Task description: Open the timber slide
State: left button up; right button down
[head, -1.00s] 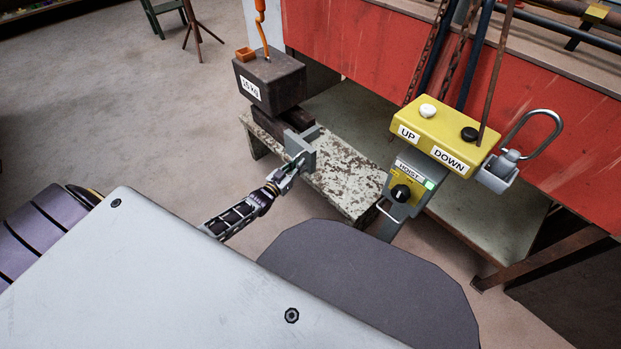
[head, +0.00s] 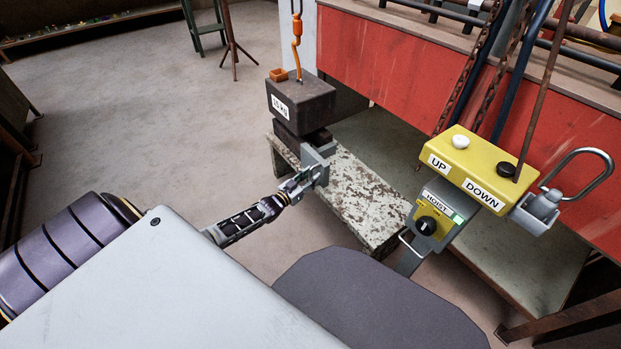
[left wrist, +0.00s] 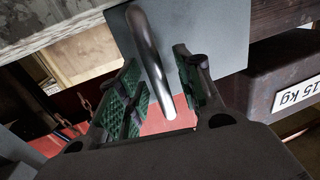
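A dark timber piece (head: 298,143), apparently the slide, lies on a worn, paint-chipped bench under a dark weight labelled 15 kg (head: 308,101). A grey metal plate (head: 319,166) stands at its near end. In the left wrist view the plate (left wrist: 215,35) carries a bent steel handle (left wrist: 146,45). My left gripper (head: 303,180) is at the plate. In the left wrist view its green-padded fingers (left wrist: 158,65) are apart, one on each side of the handle, with visible gaps. The weight also shows there at the right (left wrist: 262,75). My right gripper is not in view.
An orange hook (head: 296,48) rises from the weight. A yellow UP/DOWN control box (head: 478,165) stands right of the bench (head: 365,200), with a hoist switch panel (head: 432,220) and a steel loop (head: 585,165). A red panel (head: 400,60) stands behind. Floor left of the bench is clear.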

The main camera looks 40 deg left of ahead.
pick_arm(q)
jog(key=shift+s, duration=0.2)
jog(key=s+a, duration=0.1)
jog(key=s, duration=1)
jog(key=shift+s+a, duration=0.2)
jog(key=shift+a, duration=0.2)
dwell(0.4)
jog(key=shift+s+f, duration=0.1)
dwell(0.5)
